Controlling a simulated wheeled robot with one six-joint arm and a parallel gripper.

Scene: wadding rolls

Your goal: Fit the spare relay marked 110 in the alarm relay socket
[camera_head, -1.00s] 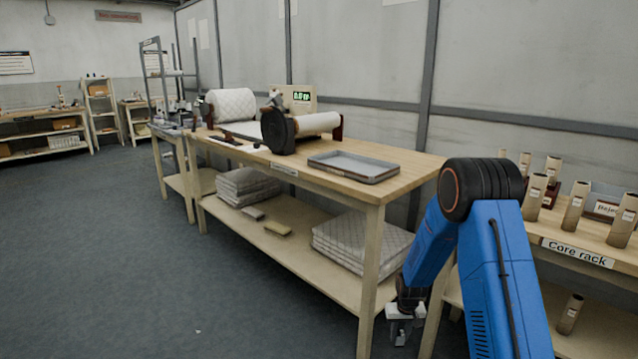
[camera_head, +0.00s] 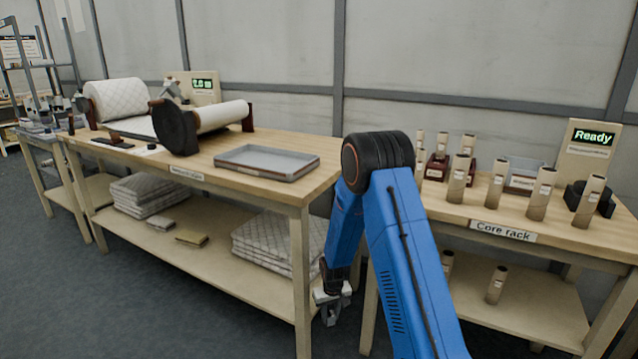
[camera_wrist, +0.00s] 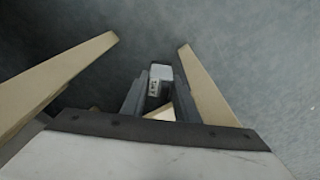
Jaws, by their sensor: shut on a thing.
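My gripper (camera_head: 331,310) hangs low beside the legs of the middle bench in the head view. In the wrist view my gripper (camera_wrist: 157,88) is shut on a small pale block, the relay (camera_wrist: 160,73), held between the two dark fingertips. A small label with dark marks shows on its near face, too blurred to read. The relay cannot be made out in the head view. I cannot identify the alarm relay socket in either view.
The middle bench (camera_head: 318,180) bears a grey tray (camera_head: 266,162) and a wadding roll (camera_head: 222,116). The core rack bench (camera_head: 455,212) bears several upright tubes and a "Ready" display (camera_head: 592,137). Bench legs flank my gripper closely. Open floor (camera_head: 150,290) lies at left front.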

